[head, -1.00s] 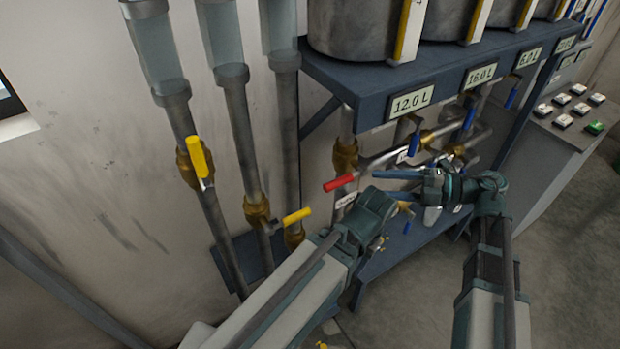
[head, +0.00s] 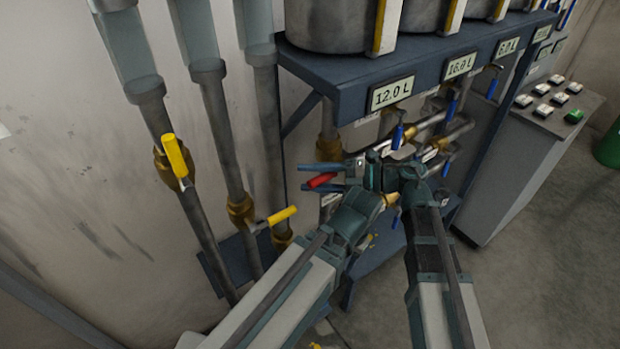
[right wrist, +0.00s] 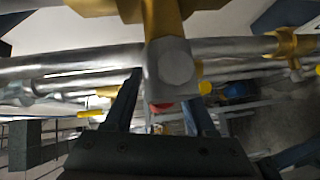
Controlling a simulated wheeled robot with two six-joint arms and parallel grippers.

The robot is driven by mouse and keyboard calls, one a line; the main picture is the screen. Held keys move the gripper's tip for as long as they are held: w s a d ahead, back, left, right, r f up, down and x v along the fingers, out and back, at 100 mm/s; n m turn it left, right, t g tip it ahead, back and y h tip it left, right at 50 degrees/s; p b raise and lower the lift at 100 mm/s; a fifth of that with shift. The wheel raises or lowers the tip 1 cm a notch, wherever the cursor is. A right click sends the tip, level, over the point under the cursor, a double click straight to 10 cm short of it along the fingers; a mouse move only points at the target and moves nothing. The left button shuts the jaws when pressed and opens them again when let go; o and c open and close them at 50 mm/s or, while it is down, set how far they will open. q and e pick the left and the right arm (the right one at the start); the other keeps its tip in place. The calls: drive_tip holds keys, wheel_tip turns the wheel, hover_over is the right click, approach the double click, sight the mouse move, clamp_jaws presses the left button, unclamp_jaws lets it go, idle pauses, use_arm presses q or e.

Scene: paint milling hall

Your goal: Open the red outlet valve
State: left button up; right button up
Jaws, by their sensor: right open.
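The red handle (head: 321,180) of the outlet valve points left, low in front of the rack below the 12.0 L label. My right gripper (head: 309,178) is open, with one finger above and one below the red handle; I cannot tell whether they touch it. In the right wrist view a bit of red (right wrist: 162,106) shows between the two fingers, mostly hidden behind a grey and brass fitting. My left arm's wrist (head: 352,217) is just below the handle; its fingers are hidden. The valve body is largely covered by my right gripper.
Yellow-handled valves (head: 176,157) sit on vertical pipes at left. Blue handles (head: 397,137) hang under the blue rack (head: 345,98) carrying steel tanks. A grey button console (head: 520,150) stands at right. My two arms are close together; open floor lies at lower right.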

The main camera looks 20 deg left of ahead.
drive_tip(key=shift+a, duration=0.2)
clamp_jaws()
idle(1.4)
